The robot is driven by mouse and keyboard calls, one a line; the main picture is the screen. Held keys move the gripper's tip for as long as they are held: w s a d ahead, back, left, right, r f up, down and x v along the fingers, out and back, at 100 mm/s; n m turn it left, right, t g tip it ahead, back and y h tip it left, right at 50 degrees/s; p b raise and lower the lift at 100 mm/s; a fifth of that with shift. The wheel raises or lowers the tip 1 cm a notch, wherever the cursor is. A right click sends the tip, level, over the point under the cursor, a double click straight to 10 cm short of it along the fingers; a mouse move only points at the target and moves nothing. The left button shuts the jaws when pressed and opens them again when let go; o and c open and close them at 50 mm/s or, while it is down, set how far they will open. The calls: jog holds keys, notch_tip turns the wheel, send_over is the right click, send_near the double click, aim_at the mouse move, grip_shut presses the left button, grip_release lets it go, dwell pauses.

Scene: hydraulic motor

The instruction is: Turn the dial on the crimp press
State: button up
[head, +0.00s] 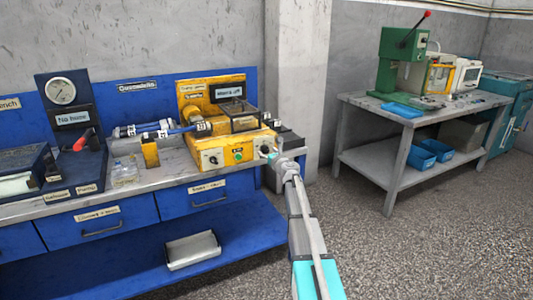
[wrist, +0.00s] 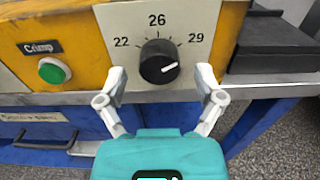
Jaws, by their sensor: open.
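The crimp press (head: 225,120) is a yellow machine on the blue bench in the head view. Its dial (wrist: 159,61) is a black round knob in the wrist view, on a pale plate marked 22, 26 and 29. The knob's white pointer line points right and slightly up, below the 29 mark. My gripper (wrist: 161,75) is open, with one finger on each side of the knob and visible space between the fingers and it. In the head view, my gripper (head: 273,157) is at the press's front right corner and hides most of the dial.
A green button (wrist: 54,71) under a "Crimp" label is left of the dial. A dark block (wrist: 275,46) stands right of the press. Blue drawers (head: 208,195) are below the benchtop. A grey table (head: 360,106) with a green press stands at right, with open floor between.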

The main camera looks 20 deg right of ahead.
jog(key=shift+w, duration=0.25)
jog(key=shift+a, duration=0.1)
jog(key=c, duration=1.1)
jog(key=shift+c, duration=0.2)
